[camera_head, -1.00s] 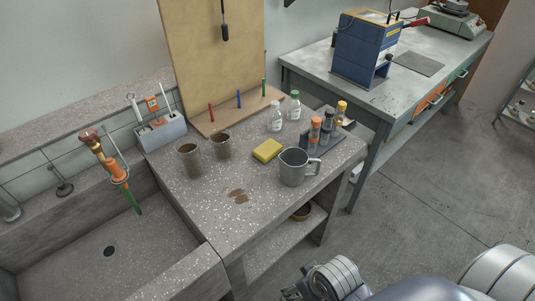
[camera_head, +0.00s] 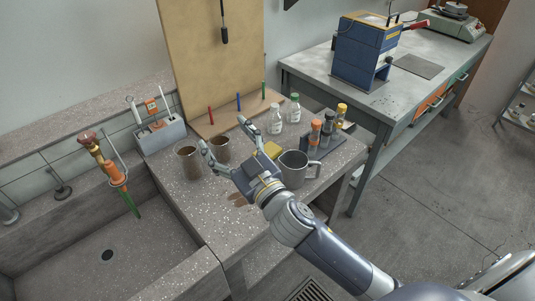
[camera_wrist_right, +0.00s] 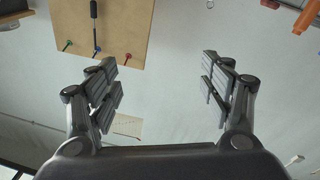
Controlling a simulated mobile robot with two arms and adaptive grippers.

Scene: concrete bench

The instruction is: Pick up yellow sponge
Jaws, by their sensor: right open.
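The yellow sponge (camera_head: 272,149) lies on the speckled concrete bench, partly hidden behind my right gripper. My right gripper (camera_head: 222,135) is open and empty, above the bench and in front of the sponge in the head view. Its fingers spread towards the back left, near the brown-filled glasses. In the right wrist view the open fingers (camera_wrist_right: 165,85) have nothing between them, and the sponge does not show there. My left gripper is not in view.
A metal jug (camera_head: 293,169) stands right of the sponge, by my right wrist. Two brown-filled glasses (camera_head: 188,163) stand left. White bottles (camera_head: 275,121) and a rack of small bottles (camera_head: 322,148) stand behind and right. A sink (camera_head: 107,256) lies left.

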